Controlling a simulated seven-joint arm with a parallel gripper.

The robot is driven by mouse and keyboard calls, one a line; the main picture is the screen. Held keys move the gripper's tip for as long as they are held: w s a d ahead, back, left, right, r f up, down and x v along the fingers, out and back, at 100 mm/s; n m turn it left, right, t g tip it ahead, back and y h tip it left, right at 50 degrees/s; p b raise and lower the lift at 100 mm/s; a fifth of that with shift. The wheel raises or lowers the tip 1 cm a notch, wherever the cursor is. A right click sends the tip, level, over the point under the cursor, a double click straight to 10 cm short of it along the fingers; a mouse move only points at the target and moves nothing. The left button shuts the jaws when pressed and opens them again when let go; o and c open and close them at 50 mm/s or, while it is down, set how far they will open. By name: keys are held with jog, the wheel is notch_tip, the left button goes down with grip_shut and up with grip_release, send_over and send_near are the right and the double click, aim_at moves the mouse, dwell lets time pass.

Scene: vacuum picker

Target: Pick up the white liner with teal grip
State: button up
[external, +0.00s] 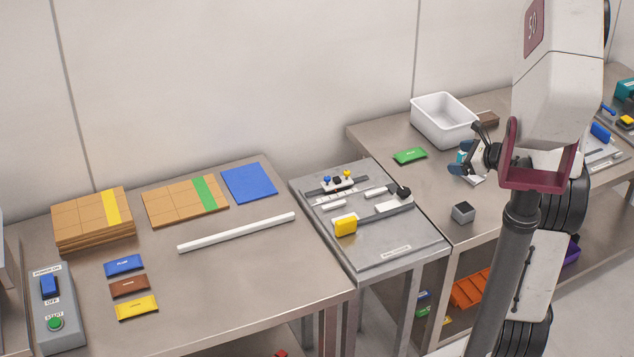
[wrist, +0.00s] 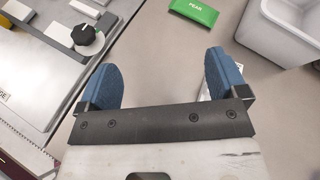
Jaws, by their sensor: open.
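A small white piece (external: 474,181), which looks like the white liner, lies on the right-hand table beneath my gripper (external: 466,163). A teal patch (external: 461,157) shows beside the blue fingers and may be its grip, though the fingers partly cover it. In the wrist view my gripper (wrist: 161,75) has its two blue fingers spread wide, with bare table between them. A thin white sliver (wrist: 206,92) shows by the right finger; most of it is hidden behind that finger and the gripper body. I cannot tell whether the finger touches it.
A green PEAR packet (external: 410,156) and a white bin (external: 443,119) lie beyond my gripper. A dark grey cube (external: 463,212) stands in front. A grey fixture plate (external: 385,246) with a black knob (wrist: 83,34) is to the left.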

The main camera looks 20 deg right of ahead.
aim_at(481, 178)
jog(key=d+f+m+h, duration=0.1)
jog(key=d+f+m, duration=0.1)
jog(key=d, duration=0.1)
jog(key=d+f+m+t+h, duration=0.1)
jog(key=d+f+m, duration=0.1)
jog(key=d, duration=0.2)
jog(key=d+f+m+h, duration=0.2)
jog(key=d, duration=0.2)
jog(key=shift+s+f+t, duration=0.2)
jog(key=shift+f+t, duration=0.1)
jog(key=shift+t, duration=0.1)
jog(key=shift+w+a, duration=0.1)
jog(key=shift+x, duration=1.2)
jog(key=shift+w+f, duration=0.1)
jog(key=shift+a+x, duration=0.15)
jog(key=shift+x, duration=0.6)
jog(key=shift+a+x, duration=0.15)
jog(key=shift+x, duration=1.55)
